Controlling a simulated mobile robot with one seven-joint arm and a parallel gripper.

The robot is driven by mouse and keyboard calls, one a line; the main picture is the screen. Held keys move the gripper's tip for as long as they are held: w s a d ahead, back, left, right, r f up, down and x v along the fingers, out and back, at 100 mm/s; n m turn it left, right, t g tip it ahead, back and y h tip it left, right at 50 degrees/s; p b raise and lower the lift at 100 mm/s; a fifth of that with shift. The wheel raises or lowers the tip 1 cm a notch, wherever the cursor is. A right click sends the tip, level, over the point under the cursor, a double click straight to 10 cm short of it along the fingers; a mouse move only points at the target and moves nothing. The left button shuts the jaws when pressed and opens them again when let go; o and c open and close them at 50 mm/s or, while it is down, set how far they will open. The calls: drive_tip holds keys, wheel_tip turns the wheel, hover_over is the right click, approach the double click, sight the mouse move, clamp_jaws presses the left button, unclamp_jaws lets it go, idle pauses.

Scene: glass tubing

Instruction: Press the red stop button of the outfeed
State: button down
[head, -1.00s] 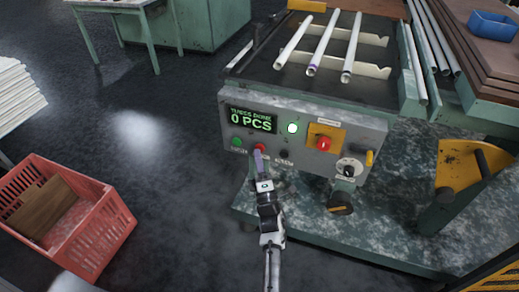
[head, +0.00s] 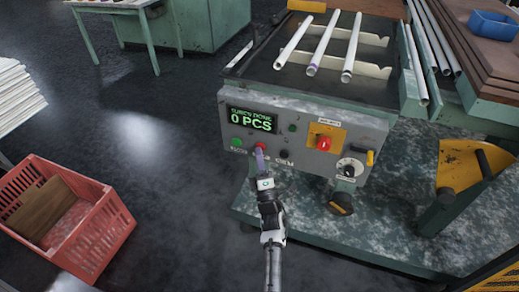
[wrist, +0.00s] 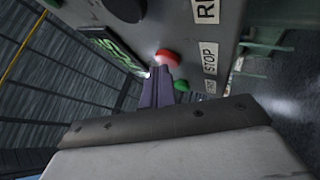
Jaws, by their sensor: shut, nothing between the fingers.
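The grey control panel (head: 312,131) fronts the outfeed table. Its red stop button (head: 260,146) sits below the display, right of a green button (head: 237,142). My gripper (head: 259,156) is shut and empty, its purple fingers pointing at the red button and overlapping its lower part. In the wrist view the closed fingertips (wrist: 156,74) are right at the red button (wrist: 168,57), beside a STOP label (wrist: 210,57); I cannot tell whether they touch. The small round lamp (head: 292,128) right of the display is dark.
The display (head: 251,120) reads 0 PCS. A second red knob (head: 324,143) on a yellow plate and a rotary switch (head: 350,168) are to the right. White tubes (head: 322,45) lie on top. A red crate (head: 72,222) stands on the floor at left.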

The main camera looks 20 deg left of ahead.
drive_tip(key=shift+s, duration=0.1)
idle(0.3)
drive_tip(key=shift+s, duration=0.8)
drive_tip(key=shift+s, duration=0.1)
drive_tip(key=s, duration=0.4)
drive_tip(key=shift+s+a+b, duration=0.1)
drive_tip(key=shift+s+b, duration=0.2)
drive_tip(key=shift+s, duration=0.1)
idle(0.3)
